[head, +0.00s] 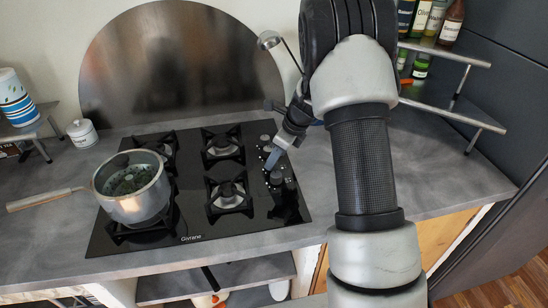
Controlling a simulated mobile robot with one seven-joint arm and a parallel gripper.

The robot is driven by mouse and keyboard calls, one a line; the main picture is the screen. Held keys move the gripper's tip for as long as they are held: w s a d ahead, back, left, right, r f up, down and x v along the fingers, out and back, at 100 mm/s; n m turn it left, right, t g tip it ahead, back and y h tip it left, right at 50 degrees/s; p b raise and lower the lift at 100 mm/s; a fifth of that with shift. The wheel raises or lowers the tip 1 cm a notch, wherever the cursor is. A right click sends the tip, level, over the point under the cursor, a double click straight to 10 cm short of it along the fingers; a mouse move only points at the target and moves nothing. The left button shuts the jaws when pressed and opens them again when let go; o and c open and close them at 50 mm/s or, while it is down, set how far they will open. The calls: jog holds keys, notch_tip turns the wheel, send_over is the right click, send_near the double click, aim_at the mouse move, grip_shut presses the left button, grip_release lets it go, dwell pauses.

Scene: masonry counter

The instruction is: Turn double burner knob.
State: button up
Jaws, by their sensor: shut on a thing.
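The black gas cooktop (190,232) is set in the grey counter. Its dark round burner knobs (276,178) stand in a group along the cooktop's right side, with small white marks around them. My gripper (271,164) reaches down from the upper right to this group. Its fingers are shut on one knob, which they largely hide. I cannot tell from the markings whether this is the double burner knob. Other knobs show just behind and just in front of the fingers.
A silver pot (131,199) with dark green contents stands on the front left burner, its wooden handle pointing left. The other burners are empty. A white lidded jar (82,134) is at the back left. A tiered rack with bottles (435,18) stands at right.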

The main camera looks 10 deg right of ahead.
jog(key=n+g, duration=0.1)
jog(key=n, duration=0.2)
jog(key=shift+w+d+n+y+p, duration=0.1)
jog(key=shift+w+n+y+p, duration=0.05)
jog(key=shift+n+y+p, duration=0.2)
jog(key=n+g+p, duration=0.1)
jog(key=n+g, duration=0.1)
jog(key=n, duration=0.2)
jog(key=shift+w+n, duration=0.15)
jog(key=shift+n, duration=0.1)
jog(key=n, duration=0.2)
jog(key=n+g, duration=0.1)
jog(key=n, duration=0.1)
jog(key=shift+w+g, duration=0.1)
jog(key=shift+g, duration=0.2)
jog(key=shift+w+n+g, duration=0.1)
jog(key=shift+n+g, duration=0.6)
jog(key=shift+n, duration=1.3)
jog(key=shift+h, duration=0.45)
jog(key=o, duration=1.1)
jog(key=shift+c, duration=0.2)
